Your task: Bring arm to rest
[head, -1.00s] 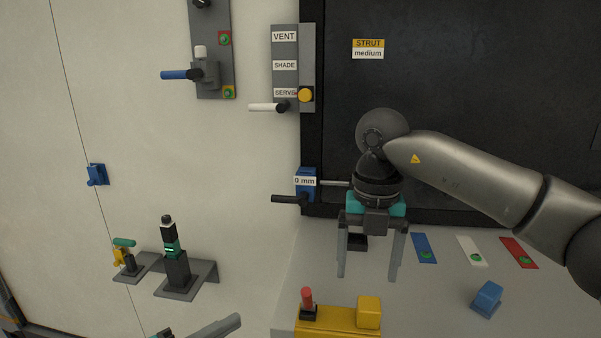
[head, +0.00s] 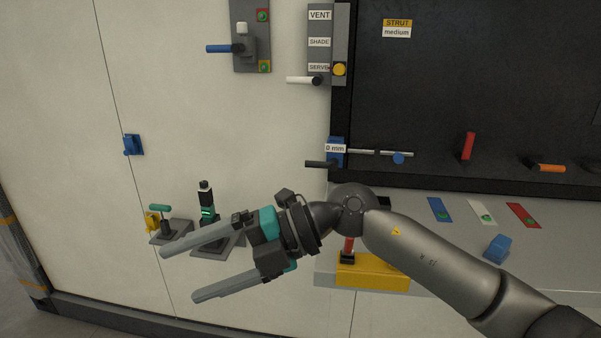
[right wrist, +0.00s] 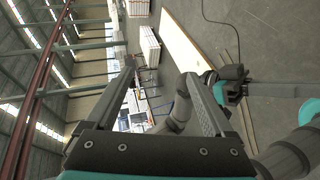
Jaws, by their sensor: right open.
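My right arm comes in from the right in the head view. Its right gripper (head: 181,275) is open and empty, with its two grey fingers apart and pointing left, in front of the white wall's lower part. In the right wrist view the same gripper (right wrist: 160,95) has nothing between its fingers. My left gripper is out of the head view. A teal and grey gripper part, which looks like my left gripper (right wrist: 275,90), shows at the right of the right wrist view; its jaw opening cannot be made out.
A shelf (head: 450,245) bears a yellow block (head: 372,275) with a red-topped piece, partly behind my arm, and a blue block (head: 497,248). A wall bracket (head: 170,233) and a dark post (head: 206,205) stand close behind the right gripper. A white-handled lever (head: 303,80) is higher up.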

